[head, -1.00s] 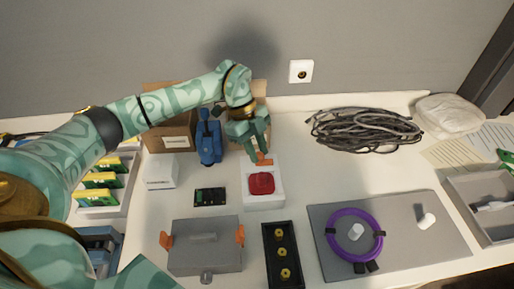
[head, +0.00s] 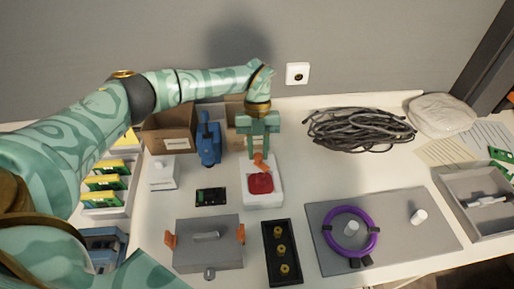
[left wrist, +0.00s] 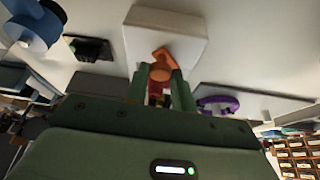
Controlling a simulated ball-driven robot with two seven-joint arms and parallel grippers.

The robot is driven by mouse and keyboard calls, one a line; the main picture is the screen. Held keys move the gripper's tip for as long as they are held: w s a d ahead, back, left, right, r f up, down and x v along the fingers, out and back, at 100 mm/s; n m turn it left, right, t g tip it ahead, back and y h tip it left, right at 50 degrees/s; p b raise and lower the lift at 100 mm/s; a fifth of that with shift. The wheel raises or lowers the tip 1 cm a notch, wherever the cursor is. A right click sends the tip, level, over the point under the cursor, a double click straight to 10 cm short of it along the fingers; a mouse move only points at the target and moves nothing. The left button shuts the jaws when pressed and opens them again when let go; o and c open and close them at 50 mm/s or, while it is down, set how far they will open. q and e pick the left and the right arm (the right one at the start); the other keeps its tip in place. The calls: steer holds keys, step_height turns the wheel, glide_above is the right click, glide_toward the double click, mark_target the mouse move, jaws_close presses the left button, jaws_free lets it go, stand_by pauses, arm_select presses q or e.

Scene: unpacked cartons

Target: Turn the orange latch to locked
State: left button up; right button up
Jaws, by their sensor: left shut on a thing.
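The orange latch (head: 261,163) sits on the white box (head: 249,198), just behind the red button (head: 261,184). My left gripper (head: 259,155) reaches down from behind and is shut on the latch. In the left wrist view the latch (left wrist: 161,67) shows between the two green fingers (left wrist: 158,92), in front of the white box (left wrist: 170,22). The latch lies at a slant in the head view. The fingers partly hide its far part. My right gripper is not in view.
A blue tool (head: 208,142) and open cartons (head: 170,134) stand left of the gripper. A black cable coil (head: 360,131) lies to the right. A grey lidded box (head: 208,246), black tray (head: 282,252) and grey board with purple ring (head: 420,245) lie in front.

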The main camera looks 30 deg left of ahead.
arm_select(q)
steer(key=m, duration=0.2)
steer(key=m+y, duration=0.1)
steer(key=m, duration=0.1)
steer(key=shift+w+d+r+m+y, duration=0.1)
steer(key=shift+d+r+m+y, duration=0.05)
steer(key=shift+m+y, duration=0.15)
steer(key=shift+d+m+y+p, duration=0.1)
steer(key=shift+m+y+p, duration=0.5)
steer(key=shift+m, duration=1.3)
steer(key=o, duration=1)
steer(key=v, duration=1.6)
steer(key=shift+w+d, duration=0.25)
steer(key=shift+w, duration=0.05)
